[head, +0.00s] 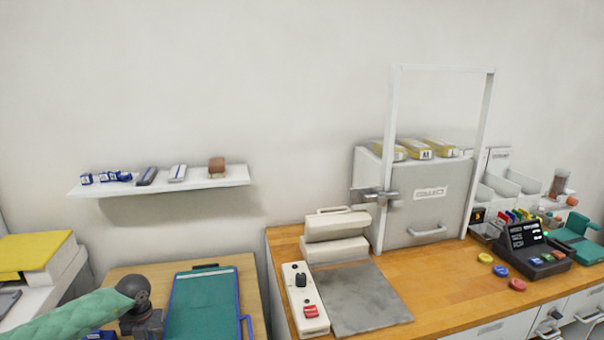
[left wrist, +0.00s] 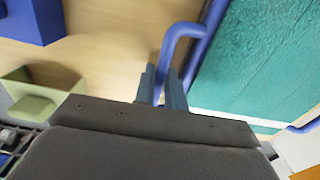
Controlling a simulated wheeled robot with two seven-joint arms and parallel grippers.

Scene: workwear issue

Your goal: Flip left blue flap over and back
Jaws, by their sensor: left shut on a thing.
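The blue-framed flap (head: 203,305) with a teal-green face lies on the wooden table at the lower left of the head view. A blue bar handle sticks out at its right edge. In the left wrist view, the flap's blue handle (left wrist: 174,36) runs between the fingers of my left gripper (left wrist: 164,86), which is shut on it. The teal face (left wrist: 255,60) is just right of the fingers. In the head view my left gripper (head: 144,321) is at the flap's left side, and its fingertips are hidden. My right gripper is not in view.
A blue block (left wrist: 35,18) and a green open box (left wrist: 42,98) are left of the fingers in the wrist view. A wall shelf (head: 215,181) hangs above the table (head: 252,280). A workbench (head: 445,292) with a grey mat (head: 355,297) stands to the right.

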